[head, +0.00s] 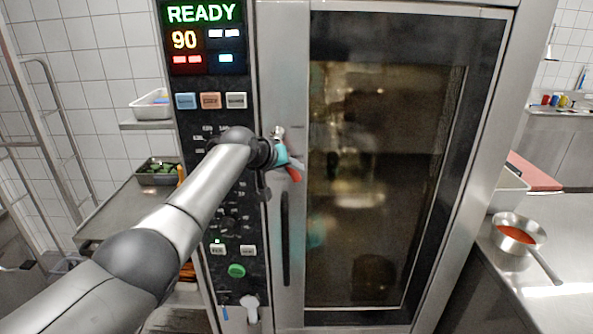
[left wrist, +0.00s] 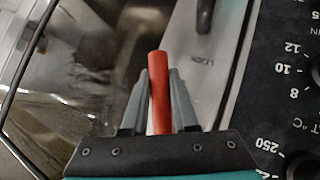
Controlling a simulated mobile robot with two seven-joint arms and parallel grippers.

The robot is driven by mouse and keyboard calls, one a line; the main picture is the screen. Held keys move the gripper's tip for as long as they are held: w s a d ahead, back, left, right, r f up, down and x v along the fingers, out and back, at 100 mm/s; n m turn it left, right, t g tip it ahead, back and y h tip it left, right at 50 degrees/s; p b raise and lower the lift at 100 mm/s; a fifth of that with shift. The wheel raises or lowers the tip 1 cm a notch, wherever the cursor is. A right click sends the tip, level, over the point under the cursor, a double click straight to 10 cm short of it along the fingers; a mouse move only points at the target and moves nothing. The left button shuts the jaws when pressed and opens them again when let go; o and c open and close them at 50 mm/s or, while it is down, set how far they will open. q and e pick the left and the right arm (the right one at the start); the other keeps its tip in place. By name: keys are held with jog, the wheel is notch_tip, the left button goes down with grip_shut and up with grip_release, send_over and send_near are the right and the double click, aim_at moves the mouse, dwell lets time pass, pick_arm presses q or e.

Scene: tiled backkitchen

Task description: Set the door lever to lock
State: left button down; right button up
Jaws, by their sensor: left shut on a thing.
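The door lever (head: 294,174) shows as a red bar on the metal strip between the oven's control panel and its glass door. My left gripper (head: 287,160), teal and grey, is at the lever, and the arm hides part of the panel. In the left wrist view, the grey fingers (left wrist: 158,105) are shut on the red lever (left wrist: 158,75), one on each side. The lever's tip sticks out past the fingertips. Small dark lettering shows on the metal beside it, too blurred to read surely. The lever's pivot is hidden. My right gripper is not in view.
The oven's glass door (head: 380,190) is closed, with a dark vertical handle (head: 285,240) below the lever. The display (head: 203,38) reads READY and 90. A pan of red sauce (head: 515,234) stands on the right counter. A tray of greens (head: 158,172) is at left.

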pick_arm(q)
jog(key=shift+a+f+m+y+p, duration=0.15)
jog(key=shift+a+m+y+p, duration=0.35)
jog(key=shift+a+y+p, duration=0.4)
jog(key=shift+a+f+m+y+p, duration=0.15)
jog(key=shift+a+m+y+p, duration=0.45)
jog(key=shift+y, duration=0.4)
jog(key=shift+a, duration=0.2)
jog(key=c, duration=0.7)
grip_release()
jog(key=shift+w, duration=0.1)
jog(key=p+v, duration=0.1)
jog(key=v, duration=1.4)
jog(key=shift+r, duration=0.2)
